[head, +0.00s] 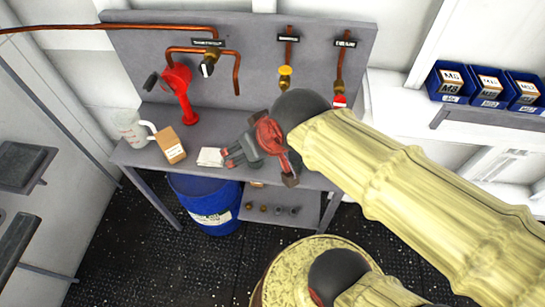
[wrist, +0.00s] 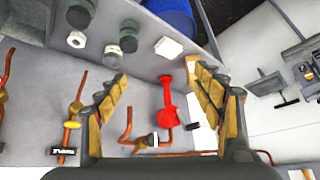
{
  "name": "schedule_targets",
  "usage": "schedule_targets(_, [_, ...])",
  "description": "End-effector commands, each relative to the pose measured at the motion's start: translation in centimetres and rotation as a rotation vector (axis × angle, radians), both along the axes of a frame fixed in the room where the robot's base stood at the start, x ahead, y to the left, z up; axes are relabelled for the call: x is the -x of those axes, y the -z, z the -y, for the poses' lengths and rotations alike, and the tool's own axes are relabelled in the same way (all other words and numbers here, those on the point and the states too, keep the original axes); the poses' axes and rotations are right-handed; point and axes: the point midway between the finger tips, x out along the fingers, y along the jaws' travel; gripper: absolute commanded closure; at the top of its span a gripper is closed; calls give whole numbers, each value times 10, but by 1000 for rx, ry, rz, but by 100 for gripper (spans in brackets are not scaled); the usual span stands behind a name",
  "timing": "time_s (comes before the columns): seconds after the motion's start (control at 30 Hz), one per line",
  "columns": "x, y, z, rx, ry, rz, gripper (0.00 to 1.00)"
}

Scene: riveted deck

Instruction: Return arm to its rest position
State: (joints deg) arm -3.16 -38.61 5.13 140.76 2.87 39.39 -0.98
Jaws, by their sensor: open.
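My gripper (head: 228,158) is over the front part of the grey workbench (head: 145,153) in the head view, with my arm reaching in from the lower right. Its fingers point left, towards a white card or pad (head: 210,157). In the wrist view my gripper (wrist: 157,78) has its two fingers spread wide apart with nothing between them. A red hand pump (wrist: 167,113) shows beyond the fingers there. I cannot tell whether the gripper touches the bench.
A red pump (head: 177,88), a clear jug (head: 130,128) and a cardboard box (head: 170,145) stand on the bench. Copper pipes with valves (head: 285,78) line its back panel. A blue drum (head: 207,203) stands below. Blue bins (head: 450,82) sit on a shelf at right.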

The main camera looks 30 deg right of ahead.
Motion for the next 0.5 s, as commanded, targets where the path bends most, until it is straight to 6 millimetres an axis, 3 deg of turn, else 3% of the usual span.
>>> schedule_targets(0.1, [38, -8, 19, 27, 36, -51, 32])
schedule_targets(0.2, [55, -9, 25, 38, 51, -79, 32])
schedule_targets(0.5, [60, -9, 27, 41, 54, -90, 32])
